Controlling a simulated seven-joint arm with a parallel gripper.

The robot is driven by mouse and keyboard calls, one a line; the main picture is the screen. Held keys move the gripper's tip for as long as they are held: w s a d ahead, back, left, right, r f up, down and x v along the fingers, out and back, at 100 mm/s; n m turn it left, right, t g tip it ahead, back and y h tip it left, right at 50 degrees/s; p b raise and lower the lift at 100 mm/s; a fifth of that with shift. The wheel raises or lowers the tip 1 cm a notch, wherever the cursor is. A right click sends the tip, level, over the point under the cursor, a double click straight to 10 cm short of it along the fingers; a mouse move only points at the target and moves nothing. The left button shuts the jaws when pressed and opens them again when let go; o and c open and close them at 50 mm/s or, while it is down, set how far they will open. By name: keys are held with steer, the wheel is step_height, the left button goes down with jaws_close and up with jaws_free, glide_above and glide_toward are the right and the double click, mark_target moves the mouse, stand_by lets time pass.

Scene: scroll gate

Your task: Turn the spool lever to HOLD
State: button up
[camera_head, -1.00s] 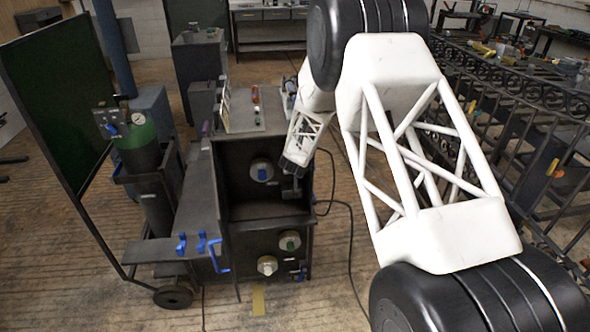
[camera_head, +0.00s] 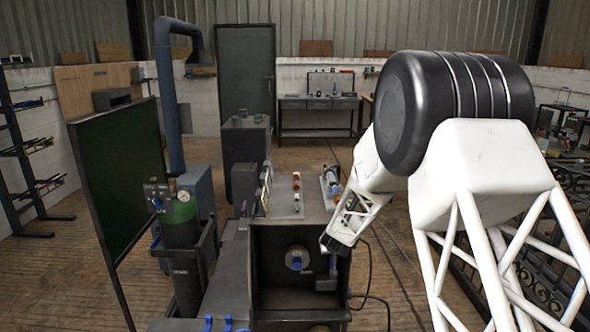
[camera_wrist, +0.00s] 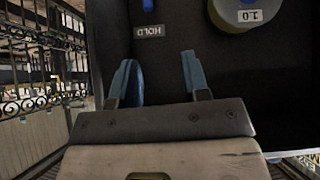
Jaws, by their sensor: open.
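The HOLD label (camera_wrist: 148,31) shows upside down on a dark panel in the wrist view. A small blue part (camera_wrist: 151,5) beside it is cut off by the picture's top edge; I cannot tell whether it is the spool lever. My gripper (camera_wrist: 160,78) is open, with two blue fingers apart and nothing visible between them, near the panel and the label. In the head view my gripper (camera_head: 328,282) is at the right side of the dark cabinet's open bay (camera_head: 268,276). The spool lever is not clearly visible there.
A round dial with a blue knob (camera_head: 297,260) sits in the bay, left of my gripper. A gas cylinder (camera_head: 181,245) and green screen (camera_head: 122,190) stand left. Cables (camera_head: 372,275) hang right of the cabinet.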

steer(key=s+r+g+y, duration=0.2)
steer(key=s+r+g, duration=0.1)
steer(key=s+r, duration=1.9)
steer(key=s+d+r+g+h, duration=0.1)
steer(key=s+d, duration=0.1)
steer(key=s, duration=1.5)
steer(key=s+d+r+m+g+h, duration=0.1)
steer(key=s+d+r+g, duration=0.1)
steer(key=s, duration=1.6)
steer(key=shift+d, duration=0.25)
steer(key=shift+r, duration=0.1)
steer(key=shift+c, duration=0.4)
